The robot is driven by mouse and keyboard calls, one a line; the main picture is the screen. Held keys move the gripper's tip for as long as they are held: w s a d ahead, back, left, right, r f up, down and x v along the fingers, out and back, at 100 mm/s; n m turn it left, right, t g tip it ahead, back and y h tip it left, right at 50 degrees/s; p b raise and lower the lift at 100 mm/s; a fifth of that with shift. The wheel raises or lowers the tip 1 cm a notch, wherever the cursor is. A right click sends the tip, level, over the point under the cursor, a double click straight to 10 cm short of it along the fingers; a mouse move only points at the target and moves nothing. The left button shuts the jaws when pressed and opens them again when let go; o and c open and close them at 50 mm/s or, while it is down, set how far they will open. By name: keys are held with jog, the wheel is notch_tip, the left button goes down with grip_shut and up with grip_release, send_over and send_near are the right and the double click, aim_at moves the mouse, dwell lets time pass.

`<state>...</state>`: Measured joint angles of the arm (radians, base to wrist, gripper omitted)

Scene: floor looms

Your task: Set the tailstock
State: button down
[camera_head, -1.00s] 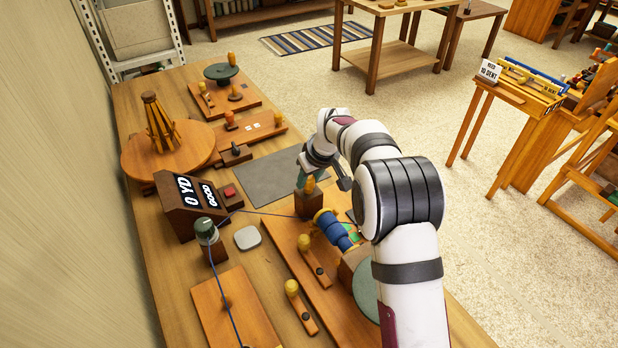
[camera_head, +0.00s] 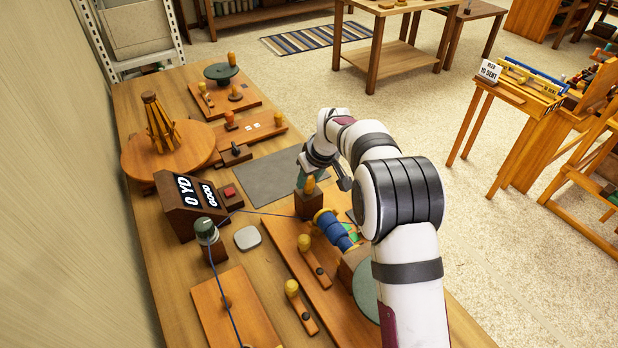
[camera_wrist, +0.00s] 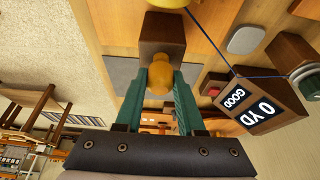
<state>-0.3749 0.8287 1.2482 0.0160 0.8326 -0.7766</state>
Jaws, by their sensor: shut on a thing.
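The tailstock is a dark wooden block (camera_head: 308,206) with a yellow knob (camera_head: 310,185) on top, at the far end of the winder board (camera_head: 290,237). In the wrist view the block (camera_wrist: 162,35) and its knob (camera_wrist: 160,75) lie straight ahead of my gripper. My gripper (camera_wrist: 160,82) has its two teal fingers closed around the knob. It also shows at the block in the head view (camera_head: 304,180). The blue-wound bobbin (camera_head: 333,229) lies beside the block's near side. I cannot tell whether the block touches its end.
A display box (camera_head: 190,205) reads "0 YD GOOD", left of the tailstock. Blue yarn (camera_head: 262,212) runs from a green-topped post (camera_head: 207,236) toward the bobbin. Small levers with yellow knobs (camera_head: 304,243) stand nearby. A bare grey mat (camera_head: 280,177) lies beyond.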

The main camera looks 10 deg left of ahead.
aim_at(313, 197)
dwell(0.4)
jog(key=shift+s+d, duration=1.4)
jog(key=shift+d, duration=0.05)
jog(key=c, duration=0.5)
grip_release()
jog(key=v, duration=1.5)
jog(key=shift+r, duration=0.4)
